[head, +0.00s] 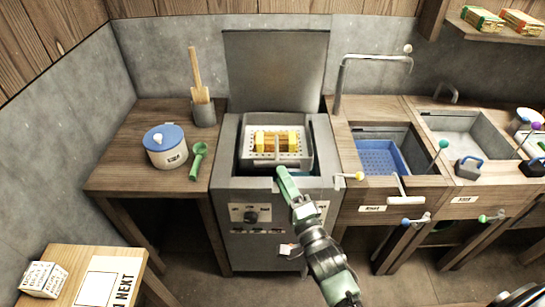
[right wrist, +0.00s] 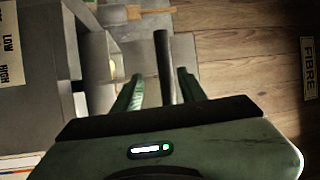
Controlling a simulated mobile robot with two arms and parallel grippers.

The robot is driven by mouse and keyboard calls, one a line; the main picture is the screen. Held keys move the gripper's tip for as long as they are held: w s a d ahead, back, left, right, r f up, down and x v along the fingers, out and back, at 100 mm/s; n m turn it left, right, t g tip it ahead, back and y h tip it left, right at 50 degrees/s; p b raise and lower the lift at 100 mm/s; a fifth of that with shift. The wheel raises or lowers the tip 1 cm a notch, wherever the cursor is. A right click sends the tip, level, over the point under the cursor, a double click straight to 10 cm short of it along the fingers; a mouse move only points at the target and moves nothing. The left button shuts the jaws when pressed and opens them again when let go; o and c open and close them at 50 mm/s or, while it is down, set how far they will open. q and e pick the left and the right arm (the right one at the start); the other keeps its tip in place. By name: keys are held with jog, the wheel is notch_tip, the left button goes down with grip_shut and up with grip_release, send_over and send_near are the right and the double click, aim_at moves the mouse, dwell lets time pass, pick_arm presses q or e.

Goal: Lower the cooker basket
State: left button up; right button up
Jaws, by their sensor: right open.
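The cooker (head: 265,218) stands in the middle of the head view, with its back panel upright. The pale perforated basket (head: 302,161) sits in the cooker's top opening and holds yellow-orange blocks (head: 275,141). My right gripper (head: 283,173) is at the cooker's front top edge, just in front of the basket. In the right wrist view its two green fingers (right wrist: 160,82) are apart, with a dark bar (right wrist: 162,50) showing between them. I cannot tell whether the bar is the basket's handle or whether the fingers touch it. My left gripper is not in view.
Left of the cooker, a wooden counter holds a white pot with a blue lid (head: 166,147), a green scoop (head: 198,160) and a utensil holder (head: 203,112). To the right are a sink with a blue tray (head: 380,157) and a tall tap (head: 341,80).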

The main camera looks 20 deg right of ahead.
aim_at(275, 161)
jog(key=x, duration=0.2)
jog(key=p+x, duration=0.1)
jog(key=x, duration=0.5)
jog(key=shift+r+p, duration=0.3)
jog(key=shift+r, duration=0.1)
jog(key=shift+s, duration=0.1)
grip_shut()
dwell(0.9)
